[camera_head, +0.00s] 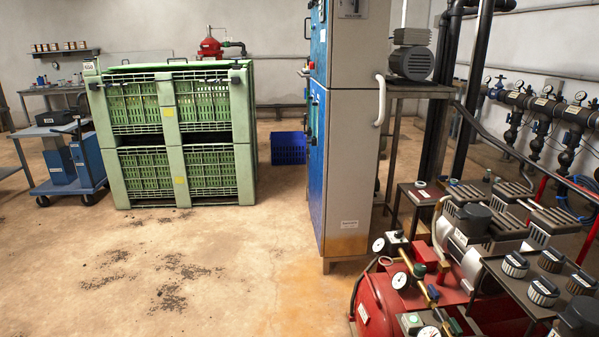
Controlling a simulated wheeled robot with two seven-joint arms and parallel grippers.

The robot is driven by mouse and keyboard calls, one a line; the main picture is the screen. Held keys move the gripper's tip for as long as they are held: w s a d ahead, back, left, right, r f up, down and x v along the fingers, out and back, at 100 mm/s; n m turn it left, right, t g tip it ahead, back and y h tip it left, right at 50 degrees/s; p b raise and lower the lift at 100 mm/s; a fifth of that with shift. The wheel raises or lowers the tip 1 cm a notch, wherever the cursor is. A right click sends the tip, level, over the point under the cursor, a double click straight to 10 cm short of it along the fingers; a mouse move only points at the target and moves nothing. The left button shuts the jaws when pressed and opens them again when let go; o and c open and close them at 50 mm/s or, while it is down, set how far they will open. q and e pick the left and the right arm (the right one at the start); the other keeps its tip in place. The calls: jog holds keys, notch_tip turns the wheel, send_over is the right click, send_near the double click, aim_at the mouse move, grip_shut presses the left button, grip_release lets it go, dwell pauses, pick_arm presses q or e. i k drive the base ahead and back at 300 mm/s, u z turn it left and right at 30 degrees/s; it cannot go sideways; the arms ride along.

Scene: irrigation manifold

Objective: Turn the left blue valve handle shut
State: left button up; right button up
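A row of black pipes and valves with round gauges, the manifold (545,104), runs along the right wall in the head view. Small blue parts (497,86) show near its left end, but they are too small to tell whether they are a valve handle or how it is turned. No blue valve handle can be made out clearly. Neither of my grippers is in view.
A tall blue and grey cabinet (352,160) stands mid-right. A red compressor (385,300) and a bench with black knobs (515,264) fill the right front. Green crates (175,140) and a blue cart (68,170) stand left. The floor (210,270) at front left is open.

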aim_at(432, 293)
jog(key=k, duration=0.35)
jog(key=z, duration=0.85)
